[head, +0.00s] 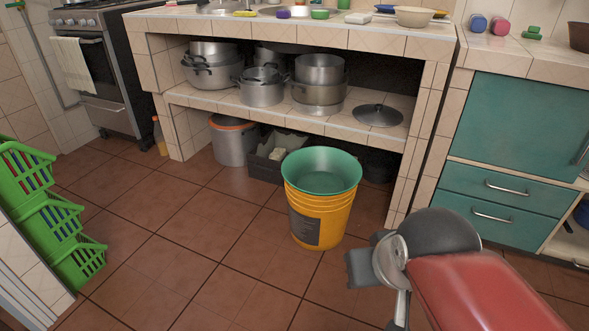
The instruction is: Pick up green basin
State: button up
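A green basin (322,171) sits in the mouth of a yellow-orange bucket (337,215) on the floor, in front of the counter. Its wide rim is uppermost and its inside looks empty. The bucket hides the basin's lower part. My gripper (362,264) is at the lower right of the basin in the picture, apart from it and from the bucket. It is seen from behind and partly covered by its own wrist, so its fingers do not show clearly.
The tiled counter (285,31) has a shelf of metal pots (262,95) behind the bucket. A steel pot (233,147) and a dark crate (266,165) stand beneath. Green stacked baskets (50,226) are at left. Teal drawers (490,215) are at right. The floor in front is clear.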

aim_at(315, 171)
jog(key=i+j+u, duration=0.1)
jog(key=i+u, duration=0.95)
jog(key=i+j+z, duration=0.2)
jog(key=i, duration=0.15)
jog(key=i+z, duration=0.15)
jog(key=i, duration=0.15)
jog(key=i+z, duration=0.15)
jog(key=z, duration=0.3)
jog(key=i+j+z, duration=0.15)
jog(key=z, duration=0.3)
jog(key=i+j+z, duration=0.15)
jog(key=z, duration=0.3)
jog(key=i+j+z, duration=0.1)
jog(key=j+z, duration=0.15)
jog(key=z, duration=0.2)
jog(key=i+j+z, duration=0.15)
jog(key=z, duration=0.15)
jog(key=i+j+z, duration=0.1)
jog(key=j+z, duration=0.15)
